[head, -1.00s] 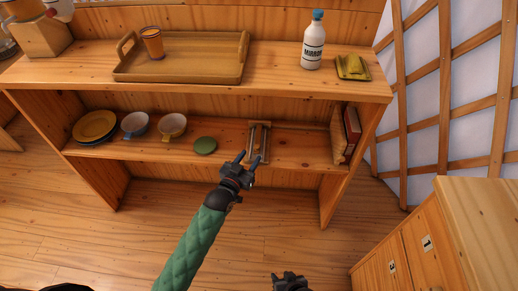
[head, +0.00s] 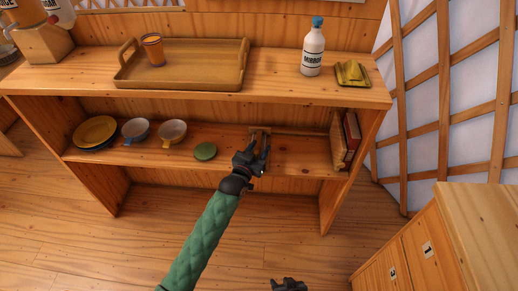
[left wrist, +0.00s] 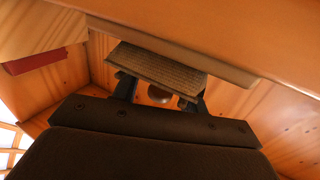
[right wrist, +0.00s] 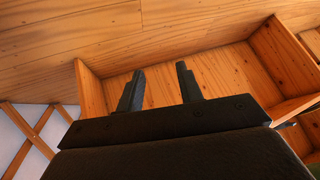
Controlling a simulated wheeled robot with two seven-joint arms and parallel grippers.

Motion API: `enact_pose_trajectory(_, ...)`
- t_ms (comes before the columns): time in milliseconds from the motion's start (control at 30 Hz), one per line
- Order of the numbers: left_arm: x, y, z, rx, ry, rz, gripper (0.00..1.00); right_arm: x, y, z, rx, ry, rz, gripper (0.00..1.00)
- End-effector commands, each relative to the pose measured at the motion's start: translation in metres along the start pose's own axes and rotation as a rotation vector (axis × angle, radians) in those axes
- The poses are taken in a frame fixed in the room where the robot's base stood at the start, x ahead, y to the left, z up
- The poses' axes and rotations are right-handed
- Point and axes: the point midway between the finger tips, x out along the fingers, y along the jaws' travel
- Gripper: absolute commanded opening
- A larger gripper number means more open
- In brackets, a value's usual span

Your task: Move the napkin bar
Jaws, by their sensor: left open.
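The napkin holder (head: 258,131), a small wooden piece, stands at the back of the middle shelf. My left gripper and wrist hide most of it, and I cannot make out its bar in the head view. My left gripper (head: 252,152) is open in front of it. In the left wrist view, the fingers (left wrist: 160,97) are apart, with a grey, line-marked block (left wrist: 155,65) just beyond them. A round metallic end (left wrist: 159,94) shows between them; contact is unclear. My right gripper (head: 288,285) is low at the bottom edge; its fingers (right wrist: 161,75) are apart and empty.
On the same shelf are a green disc (head: 205,151), two cups (head: 172,131), stacked plates (head: 94,131) and books (head: 351,138). The top board (head: 280,82) overhangs the left gripper's space. It bears a tray (head: 180,82), a bottle (head: 313,50) and a yellow-topped dish (head: 352,73). A cabinet (head: 450,225) stands right.

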Motion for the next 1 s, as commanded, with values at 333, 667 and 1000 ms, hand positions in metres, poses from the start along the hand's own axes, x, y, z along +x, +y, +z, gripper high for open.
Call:
enact_pose_trajectory(333,0.0,0.0,0.0,0.0,0.0,0.0,0.07,0.0,0.0,0.0,0.0,0.0,0.0,0.36)
enact_pose_trajectory(667,0.0,0.0,-0.001,-0.001,-0.003,0.0,0.0,-0.002,0.0,-0.001,0.001,-0.004,0.001,0.36)
enact_pose_trajectory(1000,0.001,-0.001,-0.011,-0.019,-0.049,0.0,0.0,-0.063,-0.015,-0.059,-0.006,-0.062,-0.011,0.36)
